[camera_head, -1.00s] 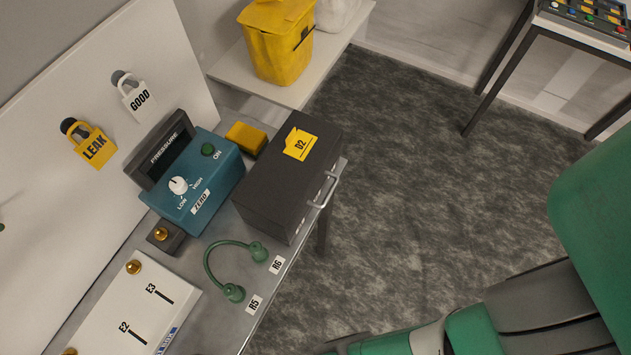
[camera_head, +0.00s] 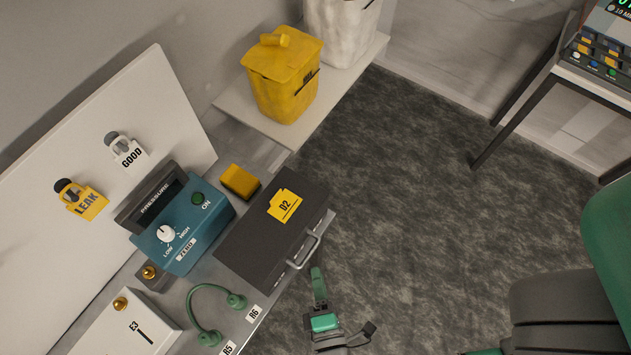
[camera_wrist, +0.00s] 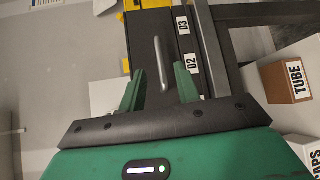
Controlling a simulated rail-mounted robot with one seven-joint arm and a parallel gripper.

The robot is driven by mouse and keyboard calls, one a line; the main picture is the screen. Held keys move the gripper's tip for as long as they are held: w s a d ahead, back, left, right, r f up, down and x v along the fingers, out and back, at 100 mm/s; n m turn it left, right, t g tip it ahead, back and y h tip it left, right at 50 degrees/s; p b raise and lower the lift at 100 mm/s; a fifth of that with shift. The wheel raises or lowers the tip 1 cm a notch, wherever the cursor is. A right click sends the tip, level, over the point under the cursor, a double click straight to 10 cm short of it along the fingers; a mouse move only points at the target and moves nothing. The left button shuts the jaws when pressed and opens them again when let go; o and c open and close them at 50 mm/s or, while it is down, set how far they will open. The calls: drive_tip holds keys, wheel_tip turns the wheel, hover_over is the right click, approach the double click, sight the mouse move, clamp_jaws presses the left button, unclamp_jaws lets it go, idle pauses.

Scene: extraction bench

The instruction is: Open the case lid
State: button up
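The case is a dark grey box with a yellow D2 label (camera_head: 284,205) on top. The case (camera_head: 262,252) sits on the bench, its lid shut, with a metal handle (camera_head: 304,252) on its front side. My gripper (camera_head: 343,297) is in front of the handle, beyond the bench edge. In the wrist view my gripper (camera_wrist: 161,69) is open and empty, its green fingers pointing at the case (camera_wrist: 141,45). The handle (camera_wrist: 162,66) appears between the two fingers there; I cannot tell whether they touch it.
A teal pressure unit (camera_head: 182,237) stands left of the case, with a yellow block (camera_head: 239,181) behind. A green hose (camera_head: 201,302) lies near the bench edge. A yellow bin (camera_head: 283,78) stands on a white shelf.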

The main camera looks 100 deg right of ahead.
sight(311, 252)
drive_tip(key=d, duration=0.5)
drive_tip(key=d+f, duration=0.1)
drive_tip(key=d, duration=0.1)
drive_tip(key=shift+w+d, duration=0.15)
drive_tip(key=shift+w, duration=0.15)
clamp_jaws()
drive_tip(key=shift+p, duration=0.3)
